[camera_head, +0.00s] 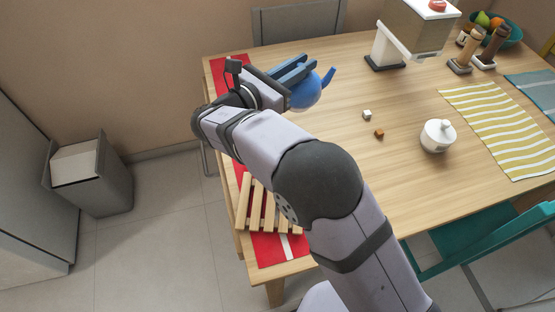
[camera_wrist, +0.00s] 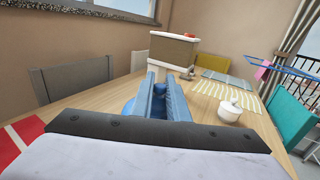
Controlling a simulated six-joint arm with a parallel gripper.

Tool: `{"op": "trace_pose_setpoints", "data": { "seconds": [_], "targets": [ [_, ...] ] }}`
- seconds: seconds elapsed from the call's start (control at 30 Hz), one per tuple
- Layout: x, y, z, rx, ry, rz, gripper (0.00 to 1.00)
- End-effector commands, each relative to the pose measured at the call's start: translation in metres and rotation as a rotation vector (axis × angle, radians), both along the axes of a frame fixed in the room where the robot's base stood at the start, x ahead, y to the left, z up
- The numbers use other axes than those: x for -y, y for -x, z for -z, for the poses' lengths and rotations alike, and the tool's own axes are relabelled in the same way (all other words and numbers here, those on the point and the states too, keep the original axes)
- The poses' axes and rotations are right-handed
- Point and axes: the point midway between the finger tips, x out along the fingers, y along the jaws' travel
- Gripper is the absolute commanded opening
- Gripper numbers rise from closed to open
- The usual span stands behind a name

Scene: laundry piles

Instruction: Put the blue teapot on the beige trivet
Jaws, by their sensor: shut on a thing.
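The blue teapot (camera_head: 308,94) is at my gripper (camera_head: 294,70), near the far left part of the table, its spout pointing right. My gripper is shut on the teapot; the jaws hide the gripped part. I cannot tell whether the teapot's base touches the table. The beige slatted trivet (camera_head: 256,207) lies on the red runner at the near left edge of the table, partly hidden by my arm.
A white sugar bowl (camera_head: 437,137) and two small cubes (camera_head: 373,123) are on the table. A coffee-machine-like appliance (camera_head: 416,28), two mills (camera_head: 478,50) and a fruit bowl (camera_head: 508,36) stand at the back right. A yellow striped cloth (camera_head: 500,125) lies right.

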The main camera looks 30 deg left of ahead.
Motion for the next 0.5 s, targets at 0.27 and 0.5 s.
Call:
{"op": "trace_pose_setpoints", "data": {
  "seconds": [0.27, 0.5],
  "targets": [
    [-0.038, 0.040, -0.028, 0.005, -0.005, -0.095, 0.00],
    [-0.084, 0.109, -0.075, 0.004, -0.004, -0.245, 0.00]
  ]
}}
